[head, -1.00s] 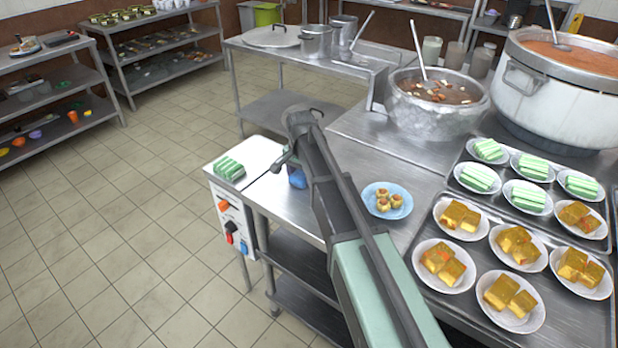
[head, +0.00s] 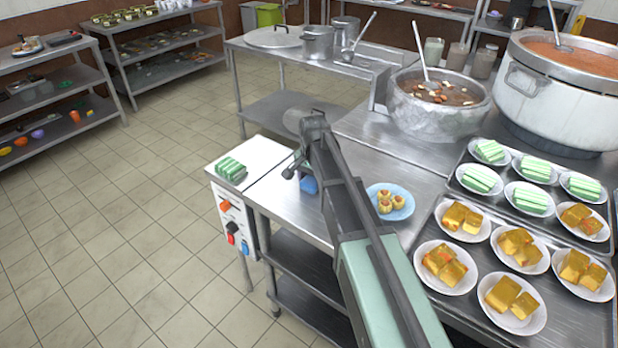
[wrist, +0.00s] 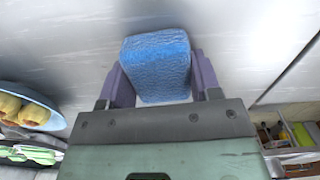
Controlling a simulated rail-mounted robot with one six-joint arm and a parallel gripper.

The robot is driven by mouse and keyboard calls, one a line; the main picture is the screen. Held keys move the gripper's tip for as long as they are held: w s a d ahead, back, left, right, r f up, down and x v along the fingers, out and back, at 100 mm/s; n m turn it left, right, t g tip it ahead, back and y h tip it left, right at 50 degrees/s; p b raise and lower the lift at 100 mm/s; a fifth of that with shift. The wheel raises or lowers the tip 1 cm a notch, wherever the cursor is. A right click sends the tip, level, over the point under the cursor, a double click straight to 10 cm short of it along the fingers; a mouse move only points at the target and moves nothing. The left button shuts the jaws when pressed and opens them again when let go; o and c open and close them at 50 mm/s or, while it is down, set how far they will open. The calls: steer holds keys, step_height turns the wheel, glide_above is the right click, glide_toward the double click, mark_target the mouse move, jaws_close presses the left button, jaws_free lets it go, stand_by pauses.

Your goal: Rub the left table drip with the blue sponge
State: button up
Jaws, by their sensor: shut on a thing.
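The blue sponge (wrist: 156,65) is held between the two purple-grey fingers of my gripper (wrist: 158,82) in the wrist view. In the head view the sponge (head: 309,186) shows as a small blue patch below the end of my arm, at the steel table's left part. My gripper is shut on it, low over the steel tabletop (head: 275,195); I cannot tell whether the sponge touches the surface. No drip can be made out on the table; the arm and sponge hide part of the top.
A blue plate (head: 399,212) with small pastries sits right of my arm. Trays of plates with yellow and green cakes (head: 530,198) fill the right side. A white side stand (head: 263,155) with a green striped block (head: 231,169) adjoins the table's left edge. A pot (head: 437,118) stands behind.

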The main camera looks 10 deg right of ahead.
steer(key=shift+s+d, duration=1.05)
steer(key=shift+s, duration=0.15)
steer(key=shift+s+d, duration=0.55)
steer(key=shift+s, duration=0.2)
steer(key=shift+s+d, duration=0.5)
steer(key=shift+s, duration=0.2)
steer(key=shift+w, duration=0.1)
steer(key=shift+w+a, duration=1.1)
steer(key=shift+w, duration=0.3)
steer(key=shift+w+a, duration=1.1)
steer(key=shift+w, duration=0.3)
steer(key=shift+w+a, duration=1.1)
steer(key=shift+w, duration=0.25)
